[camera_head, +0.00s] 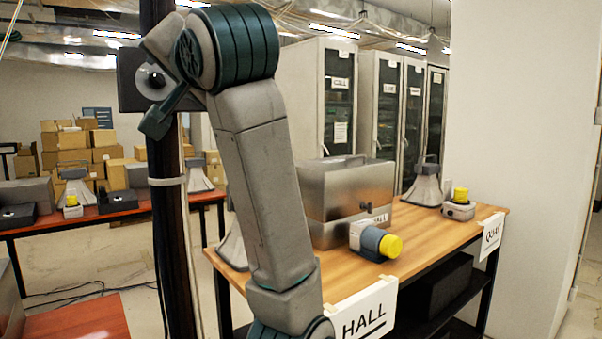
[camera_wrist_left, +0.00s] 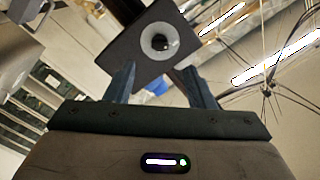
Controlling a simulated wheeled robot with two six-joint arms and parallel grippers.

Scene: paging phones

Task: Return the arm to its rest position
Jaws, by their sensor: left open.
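My left arm (camera_head: 260,170) rises large through the middle of the head view and bends at a teal joint near the top. In the head view a similar black box (camera_head: 128,86) is beside a dark pole, partly covered by arm parts. My right gripper is not in view.
A wooden table (camera_head: 440,228) with HALL (camera_head: 362,322) and QUAY (camera_head: 492,235) signs holds a metal case (camera_head: 345,195), a blue device with a yellow cap (camera_head: 375,242) and a horn (camera_head: 424,188). A red table (camera_head: 100,217) with more devices stands left. Cabinets stand behind.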

